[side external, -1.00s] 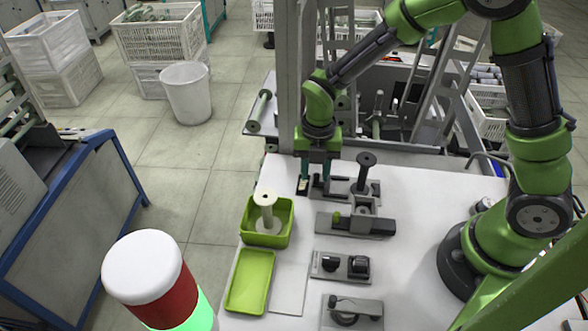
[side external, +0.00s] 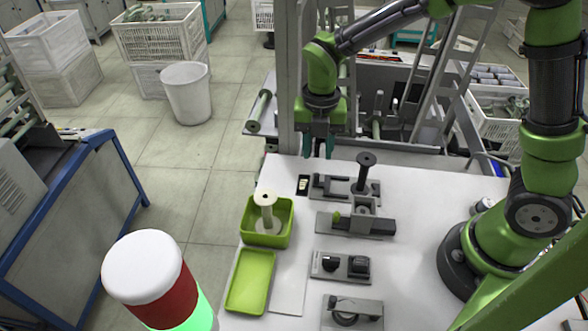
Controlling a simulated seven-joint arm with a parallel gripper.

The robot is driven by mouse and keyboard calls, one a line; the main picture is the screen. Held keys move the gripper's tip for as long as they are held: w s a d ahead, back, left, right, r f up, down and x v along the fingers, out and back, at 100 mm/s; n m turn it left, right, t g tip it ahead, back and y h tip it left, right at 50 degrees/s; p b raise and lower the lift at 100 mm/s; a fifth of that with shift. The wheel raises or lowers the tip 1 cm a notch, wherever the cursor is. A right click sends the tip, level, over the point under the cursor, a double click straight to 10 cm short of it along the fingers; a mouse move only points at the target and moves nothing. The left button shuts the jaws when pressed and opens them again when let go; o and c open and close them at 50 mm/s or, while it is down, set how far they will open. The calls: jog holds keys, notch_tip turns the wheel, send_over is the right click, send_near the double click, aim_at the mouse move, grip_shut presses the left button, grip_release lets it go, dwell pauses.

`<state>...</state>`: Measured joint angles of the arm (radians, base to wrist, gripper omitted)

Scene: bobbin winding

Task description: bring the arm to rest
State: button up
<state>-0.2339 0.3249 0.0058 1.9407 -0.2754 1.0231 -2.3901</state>
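My gripper (side external: 318,148) hangs at the far end of the white table (side external: 420,185), pointing down and raised above the surface. Two dark teal fingers show with a gap between them, and nothing is seen between them. Below it lies a small black switch-like piece (side external: 304,185) with a light mark. A grey fixture with a black spool (side external: 366,160) standing on it is just to the right of that piece. A pale bobbin (side external: 265,200) stands upright in a green bin (side external: 281,215) at the table's left edge.
A flat green tray (side external: 250,281) lies in front of the bin. Grey fixtures (side external: 380,226) with knobs (side external: 360,265) line the table's middle. A grey upright post (side external: 289,70) stands close behind my gripper. A red, white and green signal light (side external: 145,270) stands at front left.

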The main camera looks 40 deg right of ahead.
jog(key=shift+r, duration=0.1)
jog(key=shift+m, duration=1)
jog(key=shift+s+f+m, duration=0.25)
jog(key=shift+s+m, duration=0.05)
jog(key=shift+m, duration=0.8)
jog(key=s+d+r+m+t+y, duration=0.1)
jog(key=s+r+m, duration=0.5)
jog(key=m, duration=0.7)
jog(key=s+d+r+m+t+y, duration=0.1)
jog(key=s+d+r+m+t, duration=0.3)
jog(key=r+m, duration=0.5)
jog(key=shift+s+d+r+m+t, duration=0.3)
jog(key=shift+s+m+t, duration=0.95)
jog(key=shift+m, duration=1.15)
